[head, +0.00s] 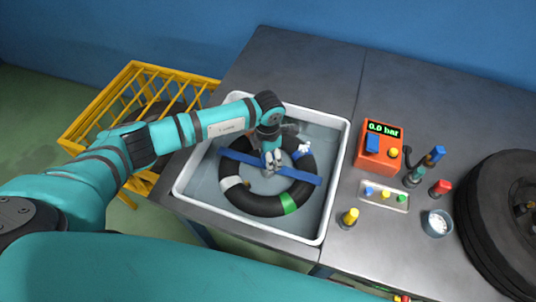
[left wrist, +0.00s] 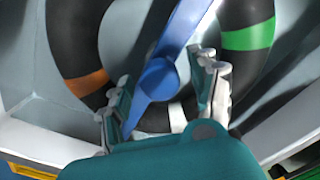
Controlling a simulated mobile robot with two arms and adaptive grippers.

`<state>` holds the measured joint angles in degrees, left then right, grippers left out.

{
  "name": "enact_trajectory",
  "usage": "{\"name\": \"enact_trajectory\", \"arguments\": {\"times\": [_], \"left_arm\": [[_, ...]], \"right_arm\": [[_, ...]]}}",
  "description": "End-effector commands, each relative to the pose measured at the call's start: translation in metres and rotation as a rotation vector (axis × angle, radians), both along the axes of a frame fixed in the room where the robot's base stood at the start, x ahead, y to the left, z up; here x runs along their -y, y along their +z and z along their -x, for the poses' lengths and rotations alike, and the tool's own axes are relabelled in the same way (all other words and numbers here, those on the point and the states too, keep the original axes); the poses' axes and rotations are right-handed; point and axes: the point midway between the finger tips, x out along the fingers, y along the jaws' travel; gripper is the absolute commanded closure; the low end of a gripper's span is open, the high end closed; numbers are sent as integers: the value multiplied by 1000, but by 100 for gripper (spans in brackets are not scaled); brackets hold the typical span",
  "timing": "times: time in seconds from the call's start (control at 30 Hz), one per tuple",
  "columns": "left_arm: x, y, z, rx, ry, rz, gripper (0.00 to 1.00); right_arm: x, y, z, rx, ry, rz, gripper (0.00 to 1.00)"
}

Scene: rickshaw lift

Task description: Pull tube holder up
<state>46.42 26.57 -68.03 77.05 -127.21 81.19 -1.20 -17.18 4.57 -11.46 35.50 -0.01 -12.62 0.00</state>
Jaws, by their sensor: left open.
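My left gripper (head: 272,162) is over the middle of the bar. In the left wrist view, my left gripper (left wrist: 165,74) is open, with one finger on each side of the bar's round hub (left wrist: 158,78). The bar (left wrist: 182,28) runs between the fingers, and I cannot tell whether they touch it. The tube (left wrist: 75,45) also shows there. My right gripper is not in view.
A yellow cage (head: 92,108) stands left of the table. To the basin's right are an orange box (head: 373,160) reading 0.0 bar, a small tray (head: 374,206) of coloured caps, several coloured-topped items, a cup (head: 437,223) and a large black tyre (head: 480,215).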

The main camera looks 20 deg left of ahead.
Motion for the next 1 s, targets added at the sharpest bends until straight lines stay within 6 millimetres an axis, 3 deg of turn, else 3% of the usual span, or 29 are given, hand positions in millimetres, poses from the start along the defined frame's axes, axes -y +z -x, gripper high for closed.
{"name": "enact_trajectory", "arguments": {"times": [0.17, 0.63, 0.87, 1.0], "left_arm": [[0, 0, 0, 0, 0, 0, 39], [0, 0, 0, 0, 0, 0, 99], [0, 2, 0, 0, 0, 0, 100], [-1, 25, -2, 3, 0, 0, 100]], "right_arm": [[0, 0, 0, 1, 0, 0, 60], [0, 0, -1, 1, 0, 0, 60], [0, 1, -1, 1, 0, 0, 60], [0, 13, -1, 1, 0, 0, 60]]}}
